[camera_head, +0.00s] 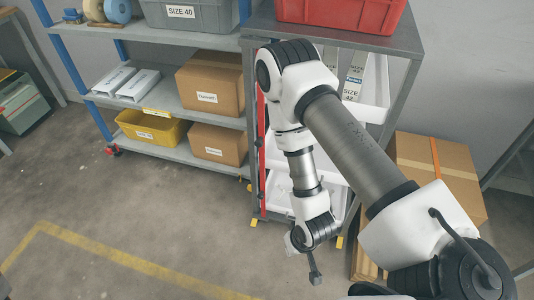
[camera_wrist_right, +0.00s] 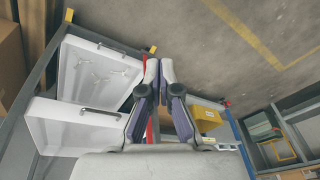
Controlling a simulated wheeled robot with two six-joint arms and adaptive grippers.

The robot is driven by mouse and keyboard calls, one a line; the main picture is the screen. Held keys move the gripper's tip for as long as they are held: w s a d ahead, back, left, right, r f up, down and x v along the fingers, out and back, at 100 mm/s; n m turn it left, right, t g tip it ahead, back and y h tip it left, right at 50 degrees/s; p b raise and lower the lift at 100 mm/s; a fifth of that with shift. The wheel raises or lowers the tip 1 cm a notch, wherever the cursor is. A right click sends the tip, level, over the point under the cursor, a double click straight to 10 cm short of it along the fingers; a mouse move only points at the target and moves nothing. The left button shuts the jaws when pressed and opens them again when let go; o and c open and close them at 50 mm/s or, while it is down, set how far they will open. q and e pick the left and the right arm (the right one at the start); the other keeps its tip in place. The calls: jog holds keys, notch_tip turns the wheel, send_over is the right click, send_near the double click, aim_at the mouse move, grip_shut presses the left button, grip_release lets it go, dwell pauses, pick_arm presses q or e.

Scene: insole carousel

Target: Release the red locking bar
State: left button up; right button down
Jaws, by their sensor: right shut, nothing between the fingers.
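The red locking bar (camera_head: 262,150) runs upright along the left front post of the grey carousel frame in the head view. My right arm passes in front of the carousel, and its gripper (camera_head: 314,270) hangs low at the front, pointing down. In the right wrist view the two fingertips (camera_wrist_right: 159,70) are together with nothing between them. A red strip of the bar (camera_wrist_right: 149,132) shows just left of and behind the fingers; I cannot tell whether they touch it. White trays (camera_wrist_right: 98,76) sit in the frame to the left. My left gripper is not in view.
A red bin (camera_head: 340,14) stands on top of the carousel. Shelves with cartons (camera_head: 212,84) and a yellow bin (camera_head: 152,130) stand to the left. A large carton (camera_head: 437,165) is at the right. The floor in front is clear, with a yellow line (camera_head: 130,262).

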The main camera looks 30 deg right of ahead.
jog(key=w+d+m+t+h+b, duration=0.1)
jog(key=w+d+m+t+b, duration=0.4)
jog(key=w, duration=0.3)
jog(key=w+d+m+t+b, duration=0.3)
jog(key=w+m+t+b, duration=0.3)
jog(key=w, duration=0.3)
pick_arm(q)
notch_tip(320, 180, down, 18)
jog(key=b, duration=0.3)
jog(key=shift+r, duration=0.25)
pick_arm(e)
jog(key=w+d+r+m+t+h, duration=0.1)
jog(key=d+r+m+t+h, duration=0.1)
jog(key=d+r+m+h, duration=0.1)
notch_tip(320, 180, up, 3)
jog(key=shift+w+d+r+m+t, duration=0.15)
jog(key=shift+d+m+t, duration=0.25)
jog(key=shift+d+m, duration=0.6)
jog(key=shift+a, duration=0.2)
pick_arm(q)
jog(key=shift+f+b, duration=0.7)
jog(key=shift+b, duration=0.2)
pick_arm(e)
jog(key=a+x, duration=0.1)
jog(key=x, duration=0.7)
jog(key=a+x, duration=0.1)
jog(key=x, duration=0.3)
jog(key=shift+w+a+f, duration=0.25)
jog(key=shift+w+f, duration=0.05)
jog(key=shift+w, duration=0.35)
